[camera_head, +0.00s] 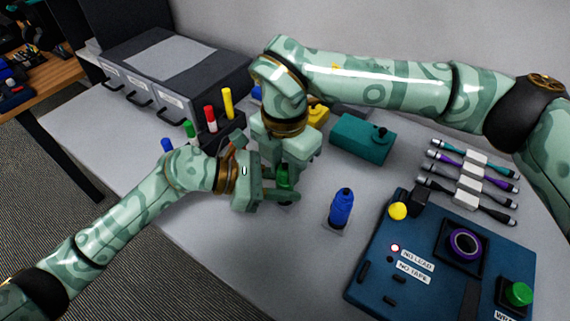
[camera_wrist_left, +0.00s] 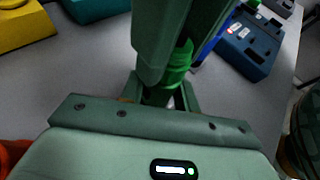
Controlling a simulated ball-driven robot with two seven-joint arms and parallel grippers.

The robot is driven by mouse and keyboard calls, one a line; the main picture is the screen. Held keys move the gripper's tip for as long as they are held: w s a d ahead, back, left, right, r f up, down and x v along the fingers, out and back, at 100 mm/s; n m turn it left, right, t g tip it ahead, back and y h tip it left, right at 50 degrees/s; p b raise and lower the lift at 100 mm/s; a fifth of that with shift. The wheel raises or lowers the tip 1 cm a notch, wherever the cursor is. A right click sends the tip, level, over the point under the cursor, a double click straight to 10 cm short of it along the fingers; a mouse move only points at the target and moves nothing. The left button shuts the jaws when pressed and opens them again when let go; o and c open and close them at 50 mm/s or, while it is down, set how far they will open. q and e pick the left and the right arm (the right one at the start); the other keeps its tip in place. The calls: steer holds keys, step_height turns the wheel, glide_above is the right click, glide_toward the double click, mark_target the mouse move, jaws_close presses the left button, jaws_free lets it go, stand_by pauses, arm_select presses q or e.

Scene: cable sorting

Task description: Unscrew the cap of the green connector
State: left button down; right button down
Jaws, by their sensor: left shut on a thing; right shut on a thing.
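The green connector (camera_head: 284,181) stands upright between my two grippers, mostly hidden in the head view. My left gripper (camera_head: 280,194) comes in from the left and is shut on its lower body. My right gripper (camera_head: 287,168) reaches down from above and is shut on its top, where the cap is. In the left wrist view, the green connector (camera_wrist_left: 177,68) shows as a ribbed green cylinder, with the right gripper's fingers around its upper end. The cap itself is hidden by those fingers, so I cannot tell whether it is loose.
A blue bottle-shaped connector (camera_head: 342,207) stands just right of the grippers. A teal box (camera_head: 362,139) is behind it. A blue test panel (camera_head: 420,275) and several cables (camera_head: 470,178) lie at the right. Coloured pens (camera_head: 210,119) and a drawer unit (camera_head: 165,75) are at the left.

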steer(key=c, duration=1.1)
jaws_free()
steer(key=shift+r, duration=2.3)
arm_select(q)
steer(key=c, duration=1)
jaws_free()
steer(key=shift+o, duration=0.2)
